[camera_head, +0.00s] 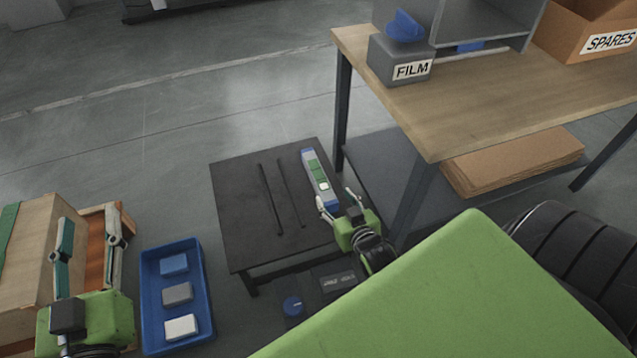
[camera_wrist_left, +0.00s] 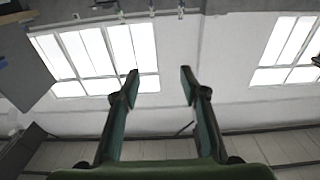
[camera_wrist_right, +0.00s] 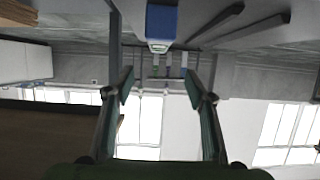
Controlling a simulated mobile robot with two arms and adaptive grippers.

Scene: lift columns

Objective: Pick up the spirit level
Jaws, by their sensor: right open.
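The spirit level (camera_head: 316,172) is a grey bar with blue ends and green parts. It lies near the right edge of a low black table (camera_head: 232,200). My right gripper (camera_head: 338,201) is open at the near end of the level, its fingers toward either side of that end. In the right wrist view the level's blue end (camera_wrist_right: 162,24) shows at the top, ahead of the fingers and between their lines. I cannot tell whether they touch it. My left gripper (camera_head: 90,232) is open and empty, far left beside a wooden crate, with nothing between its fingers in its wrist view (camera_wrist_left: 160,80).
Two thin dark bars (camera_head: 271,200) lie left of the level. A taller wooden workbench (camera_head: 480,110) stands close on the right, its leg near the black table. A blue tray (camera_head: 150,270) with blocks is at lower left, beside the wooden crate (camera_head: 30,260). Floor behind is clear.

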